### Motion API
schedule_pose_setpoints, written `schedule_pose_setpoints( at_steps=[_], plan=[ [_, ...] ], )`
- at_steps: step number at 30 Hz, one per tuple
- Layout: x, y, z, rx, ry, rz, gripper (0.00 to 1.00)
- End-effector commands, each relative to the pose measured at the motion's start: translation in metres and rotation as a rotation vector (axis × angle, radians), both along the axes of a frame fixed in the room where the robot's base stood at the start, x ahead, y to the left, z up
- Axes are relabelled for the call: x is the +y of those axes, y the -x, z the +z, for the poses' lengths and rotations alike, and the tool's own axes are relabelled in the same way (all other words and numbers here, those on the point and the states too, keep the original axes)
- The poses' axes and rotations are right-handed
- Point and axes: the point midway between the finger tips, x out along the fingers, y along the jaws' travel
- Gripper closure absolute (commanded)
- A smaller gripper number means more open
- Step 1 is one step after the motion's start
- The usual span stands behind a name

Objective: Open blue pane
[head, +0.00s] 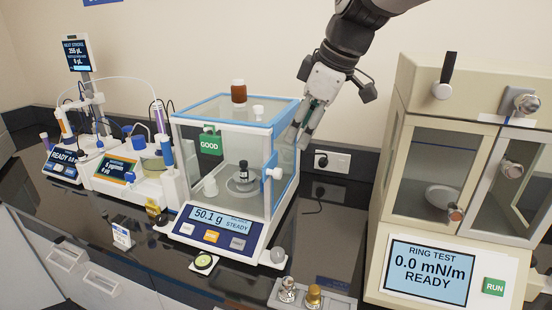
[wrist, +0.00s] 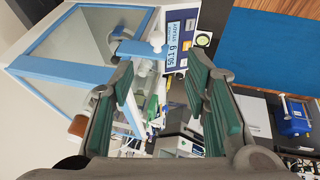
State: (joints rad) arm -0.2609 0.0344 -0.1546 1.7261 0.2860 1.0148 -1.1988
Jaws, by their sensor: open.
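The blue pane (head: 285,165) is the blue-framed right side of a glass balance case and looks closed. A white knob with a blue part (head: 272,174) stands out near its front edge. In the wrist view a blue frame bar (wrist: 62,71) and a white knob (wrist: 154,42) show near the left finger. My gripper (head: 299,137) hangs beside the upper right of the case, pointing down. In the wrist view my gripper (wrist: 160,62) is open, with its green-padded fingers apart and nothing held. I cannot tell if a finger touches the case.
The balance display (head: 223,221) reads 50.1 g, steady. A cream ring tester (head: 450,180) stands at right. A wall socket (head: 327,161) is behind the gap between them.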

Motion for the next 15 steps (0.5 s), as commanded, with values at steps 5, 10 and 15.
schedule_pose_setpoints(
  at_steps=[5, 10, 15],
  plan=[
    [0.006, -0.008, -0.008, -0.004, 0.006, 0.030, 0.57],
    [0.013, -0.015, -0.031, -0.001, 0.007, 0.028, 0.57],
    [0.022, -0.026, -0.061, 0.000, 0.007, 0.027, 0.57]
  ],
)
